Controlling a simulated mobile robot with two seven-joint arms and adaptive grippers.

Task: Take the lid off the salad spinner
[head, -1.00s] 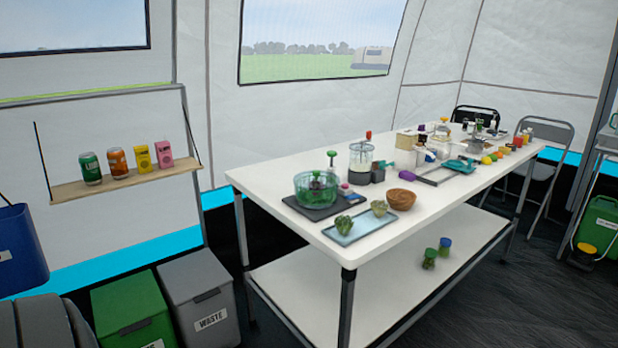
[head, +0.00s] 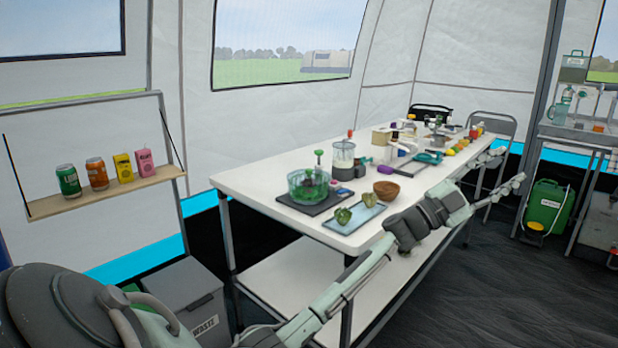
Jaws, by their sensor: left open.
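The salad spinner (head: 308,187) is a see-through green bowl standing upright on a dark mat near the table's left end. A green knob shows at its middle. Its lid appears to be on, but the lid's edge is too small to make out. My left arm comes in from the bottom left and reaches across in front of the table. My left gripper (head: 519,181) is at its far end, open and empty, well to the right of the spinner and apart from it. My right gripper is not in view.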

